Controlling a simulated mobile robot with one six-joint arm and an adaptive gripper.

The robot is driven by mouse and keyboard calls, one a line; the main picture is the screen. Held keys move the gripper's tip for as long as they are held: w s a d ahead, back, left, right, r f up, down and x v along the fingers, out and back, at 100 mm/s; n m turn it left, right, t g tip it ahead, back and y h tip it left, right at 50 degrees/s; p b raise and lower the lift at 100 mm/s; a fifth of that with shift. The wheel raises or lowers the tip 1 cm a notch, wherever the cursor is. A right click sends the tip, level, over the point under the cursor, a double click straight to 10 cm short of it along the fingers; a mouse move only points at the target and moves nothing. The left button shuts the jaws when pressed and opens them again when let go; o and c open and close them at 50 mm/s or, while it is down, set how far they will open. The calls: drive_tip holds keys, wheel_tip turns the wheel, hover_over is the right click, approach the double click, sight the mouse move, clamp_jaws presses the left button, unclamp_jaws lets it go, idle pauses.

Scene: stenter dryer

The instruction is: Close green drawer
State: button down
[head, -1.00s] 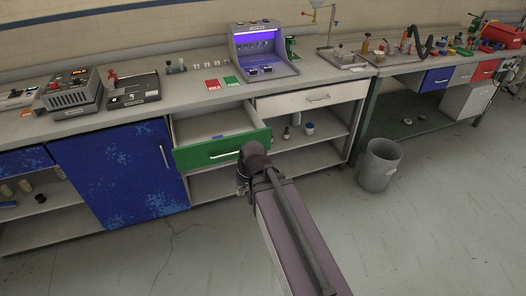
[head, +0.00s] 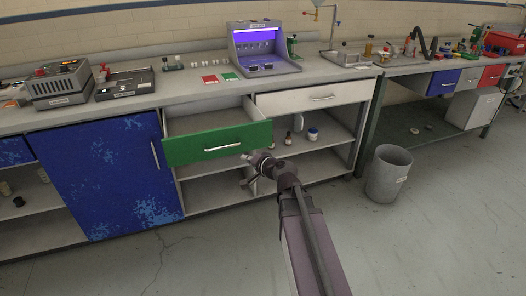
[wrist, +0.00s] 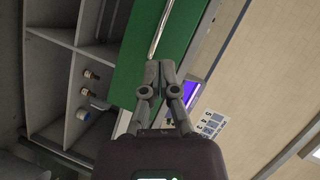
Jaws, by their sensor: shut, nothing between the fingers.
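The green drawer (head: 218,143) under the workbench is pulled out, and the inside behind its green front shows. Its silver bar handle (head: 223,148) runs across the front. The drawer front fills the upper middle of the wrist view (wrist: 150,60), with the handle (wrist: 160,30) just beyond my fingertips. My gripper (wrist: 151,72) is shut and empty. In the head view my wrist is at the drawer's lower right corner, and the fingers are hard to make out there. I cannot tell whether the fingertips touch the drawer front.
A closed white drawer (head: 312,95) is right of the green one, above open shelves with small bottles (head: 313,134). A blue cabinet door (head: 105,175) is to the left. A grey bin (head: 388,174) stands on the floor at right. Floor in front is clear.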

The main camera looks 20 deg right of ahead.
sight(261, 136)
drive_tip(key=w+d+f+m+t+h+b, duration=0.1)
drive_tip(key=d+f+m+t+h+b, duration=0.1)
drive_tip(key=d, duration=0.4)
drive_tip(key=w+d+f+m+t+h+b, duration=0.1)
drive_tip(key=d+f+m+t+h+b, duration=0.1)
drive_tip(key=d+m+b, duration=0.3)
drive_tip(key=shift+d+f+m+h+b, duration=0.15)
drive_tip(key=shift+d+m+h+b, duration=0.35)
drive_tip(key=shift+m+h, duration=0.35)
drive_tip(key=shift+w, duration=0.1)
drive_tip(key=shift+w, duration=6.95)
drive_tip(key=shift+w, duration=0.1)
